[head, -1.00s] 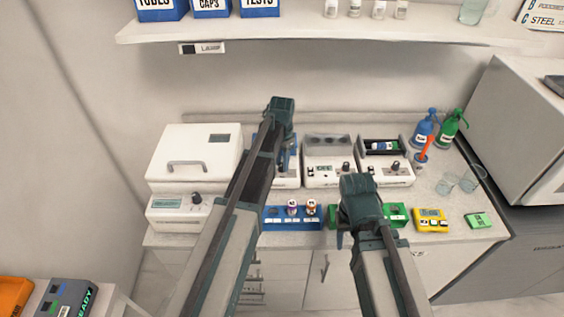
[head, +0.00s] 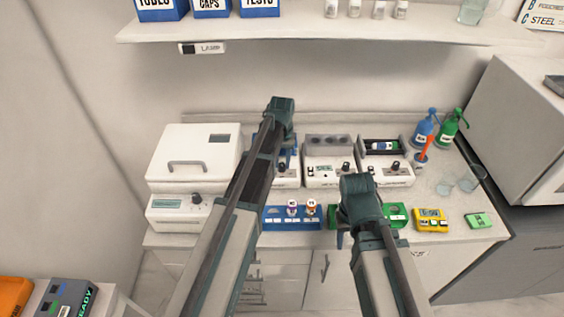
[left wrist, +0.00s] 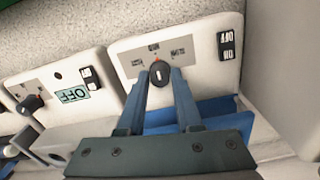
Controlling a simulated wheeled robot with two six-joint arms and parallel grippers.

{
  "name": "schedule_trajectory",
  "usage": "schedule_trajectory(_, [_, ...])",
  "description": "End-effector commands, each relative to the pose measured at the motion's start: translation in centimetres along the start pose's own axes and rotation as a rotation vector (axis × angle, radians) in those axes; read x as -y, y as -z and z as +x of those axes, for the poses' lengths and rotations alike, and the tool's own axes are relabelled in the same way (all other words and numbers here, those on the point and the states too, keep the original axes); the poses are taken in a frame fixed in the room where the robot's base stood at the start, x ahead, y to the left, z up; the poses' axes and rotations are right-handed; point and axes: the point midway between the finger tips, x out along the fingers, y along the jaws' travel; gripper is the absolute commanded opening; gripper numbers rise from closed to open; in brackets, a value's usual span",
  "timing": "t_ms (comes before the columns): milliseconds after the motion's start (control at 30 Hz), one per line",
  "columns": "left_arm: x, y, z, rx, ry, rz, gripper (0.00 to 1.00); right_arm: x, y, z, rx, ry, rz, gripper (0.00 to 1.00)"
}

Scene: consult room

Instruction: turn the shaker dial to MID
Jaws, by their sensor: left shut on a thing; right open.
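The shaker is the white unit with a blue top (head: 289,179), mostly hidden behind my left arm in the head view. Its front panel (left wrist: 200,72) shows upside down in the left wrist view, with a black round dial (left wrist: 160,77) and three small labels around it, too small to read. A white line marks the dial, and a small red mark sits by the middle label. My left gripper (left wrist: 160,82) is shut on the dial, one finger at each side. My right gripper (head: 342,238) is open and empty in front of the counter's green rack.
A unit with holes (head: 328,146) and a unit with a tube tray (head: 391,175) stand to the right. A lidded white machine (head: 192,150) stands left.

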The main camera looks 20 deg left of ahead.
Motion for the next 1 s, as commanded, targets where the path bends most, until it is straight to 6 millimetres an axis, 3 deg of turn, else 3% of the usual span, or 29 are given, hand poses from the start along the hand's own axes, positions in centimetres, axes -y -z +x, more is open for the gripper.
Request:
schedule_trajectory(567, [0.01, -0.02, 0.01, 0.000, 0.000, -0.027, 0.00, 0.00, 0.00, 0.01, 0.000, 0.000, 0.000, 0.50])
schedule_trajectory(600, [0.01, -0.02, 0.01, 0.000, 0.000, -0.027, 0.39, 0.00, 0.00, 0.01, 0.000, 0.000, 0.000, 0.50])
schedule_trajectory(733, [0.01, -0.02, 0.01, 0.000, 0.000, -0.027, 0.63, 0.00, 0.00, 0.01, 0.000, 0.000, 0.000, 0.50])
schedule_trajectory(1000, [0.00, 0.00, -0.01, 0.000, 0.000, -0.026, 0.63, 0.00, 0.00, -0.01, 0.000, 0.000, 0.000, 0.50])
